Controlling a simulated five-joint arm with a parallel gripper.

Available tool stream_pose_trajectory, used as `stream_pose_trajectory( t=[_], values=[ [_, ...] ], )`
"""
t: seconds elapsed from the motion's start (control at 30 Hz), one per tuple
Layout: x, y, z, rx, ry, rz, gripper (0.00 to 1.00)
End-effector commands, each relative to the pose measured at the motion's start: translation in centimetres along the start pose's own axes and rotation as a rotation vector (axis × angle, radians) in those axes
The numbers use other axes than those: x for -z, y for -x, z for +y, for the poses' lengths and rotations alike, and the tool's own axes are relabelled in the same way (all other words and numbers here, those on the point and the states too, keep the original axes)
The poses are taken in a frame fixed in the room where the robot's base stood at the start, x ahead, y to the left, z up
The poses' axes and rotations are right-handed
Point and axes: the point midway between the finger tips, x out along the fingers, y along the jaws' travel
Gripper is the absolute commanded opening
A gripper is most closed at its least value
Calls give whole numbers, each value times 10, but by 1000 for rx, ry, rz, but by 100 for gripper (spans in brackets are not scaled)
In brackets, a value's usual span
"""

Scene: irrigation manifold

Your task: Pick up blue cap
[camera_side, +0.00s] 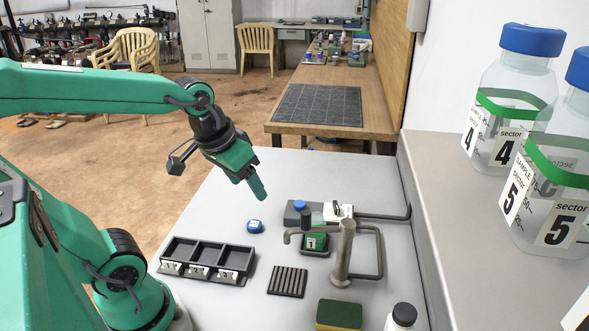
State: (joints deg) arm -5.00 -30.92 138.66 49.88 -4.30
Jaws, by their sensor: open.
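A small blue cap (255,226) lies on the grey worktop, to the right of and behind the black tray. My gripper (259,188) hangs above and behind it in the picture, pointing down and to the right. It is open and holds nothing; only one green finger shows clearly. The gripper is apart from the cap. Other blue caps show on the large bottles on the ledge, and a blue round piece (299,204) sits on a grey block at the back of the worktop.
A black three-compartment tray (207,258) with numbered labels stands front left. A metal tap (344,255) rises over a green-labelled container (316,243). A ribbed black pad (288,281), a sponge (339,315) and a bottle (402,317) are nearer. Large bottles (510,95) stand on the right ledge.

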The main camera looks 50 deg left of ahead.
Motion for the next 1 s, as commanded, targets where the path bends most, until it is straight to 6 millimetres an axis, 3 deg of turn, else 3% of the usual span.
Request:
stream_pose_trajectory(
  t=[0.53,1.0],
  values=[
    [39,-79,-53,78,308,-193,63],
    [41,-158,-108,137,560,-339,63]
  ],
)
